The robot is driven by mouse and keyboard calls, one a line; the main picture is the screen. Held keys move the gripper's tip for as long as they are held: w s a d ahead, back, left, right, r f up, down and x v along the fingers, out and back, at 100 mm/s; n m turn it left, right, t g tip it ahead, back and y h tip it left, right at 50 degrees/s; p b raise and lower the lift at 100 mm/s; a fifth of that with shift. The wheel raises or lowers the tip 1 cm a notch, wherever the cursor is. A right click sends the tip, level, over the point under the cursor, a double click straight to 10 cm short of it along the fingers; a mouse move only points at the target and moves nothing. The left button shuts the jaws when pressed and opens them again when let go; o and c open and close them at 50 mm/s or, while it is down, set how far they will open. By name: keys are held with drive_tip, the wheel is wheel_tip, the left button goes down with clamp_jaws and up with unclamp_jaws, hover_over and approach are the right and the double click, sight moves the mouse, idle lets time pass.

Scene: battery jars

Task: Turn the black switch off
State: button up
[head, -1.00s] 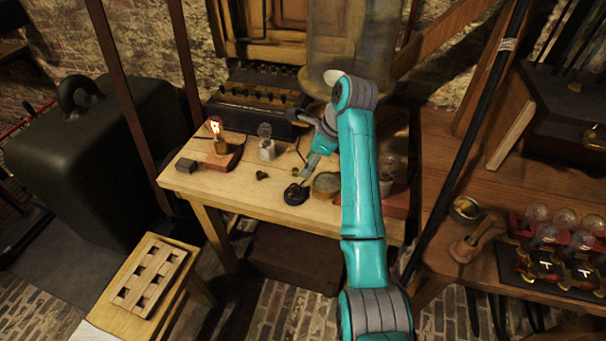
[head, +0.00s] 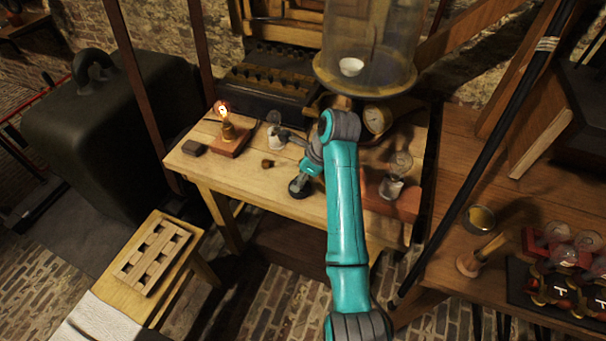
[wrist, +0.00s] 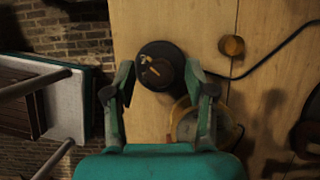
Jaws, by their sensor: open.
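The black switch (wrist: 150,50) is a round black base with brass-coloured parts on top, seen from above in the wrist view. In the head view the switch (head: 297,190) sits on the wooden table, partly hidden by my gripper. My gripper (wrist: 159,76) is open, with one finger at each side of the switch in the wrist view. In the head view my gripper (head: 304,180) is low over the switch. I cannot tell whether the fingers touch it. A bulb (head: 225,110) glows on a wooden base at the table's left.
A small brass knob (wrist: 231,46) and a dark cable (wrist: 280,50) lie right of the switch in the wrist view. A round brass-rimmed disc (wrist: 187,122) is close to the right finger. A clear bulb (head: 275,125) stands behind. A glass bell jar (head: 368,45) stands at the back.

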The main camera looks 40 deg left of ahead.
clamp_jaws()
drive_tip(key=shift+n, duration=0.4)
drive_tip(key=n, duration=0.1)
drive_tip(key=n+g, duration=0.1)
drive_tip(key=n, duration=0.1)
drive_tip(key=shift+w+r+g+h, duration=0.1)
drive_tip(key=shift+g+h, duration=0.2)
drive_tip(key=n+g+h, duration=0.1)
drive_tip(key=n, duration=0.4)
drive_tip(key=shift+a, duration=0.15)
drive_tip(key=n+g+h, duration=0.1)
drive_tip(key=n+h, duration=0.1)
drive_tip(key=n, duration=0.2)
drive_tip(key=shift+a+n, duration=0.1)
drive_tip(key=shift+n, duration=0.2)
drive_tip(key=shift+n+h, duration=0.9)
drive_tip(key=shift+n, duration=1.4)
drive_tip(key=shift+w, duration=0.1)
